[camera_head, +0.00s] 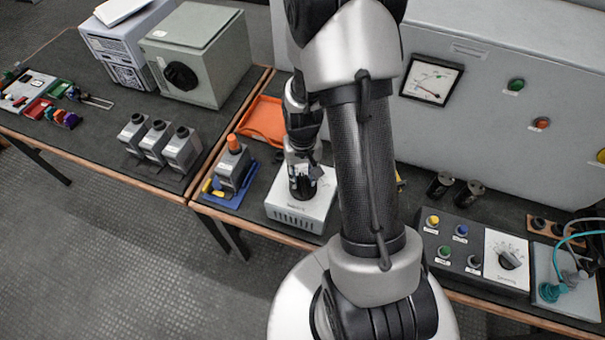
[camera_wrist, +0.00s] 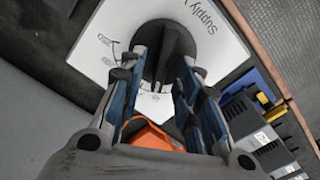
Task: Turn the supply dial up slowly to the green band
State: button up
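The supply dial (camera_wrist: 167,38) is a round black knob on a white box (camera_wrist: 222,62) lettered "Supply V". In the head view the box (camera_head: 284,215) stands near the bench's front edge, and my arm partly covers it. My gripper (camera_wrist: 164,58) points down at the dial, its two fingers apart, one on each side of the knob's middle. I cannot tell whether the pads press on it. The head view shows my gripper (camera_head: 302,190) over the box.
Left of the box are a blue tray (camera_head: 222,198) holding a grey part with an orange top, and an orange tray (camera_head: 262,120). Black cylinders (camera_head: 440,185) and a button box (camera_head: 465,250) stand to the right. The grey cabinet (camera_head: 480,110) rises behind.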

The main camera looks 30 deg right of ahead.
aim_at(302, 178)
notch_tip(302, 178, up, 12)
dwell(0.4)
dwell(1.6)
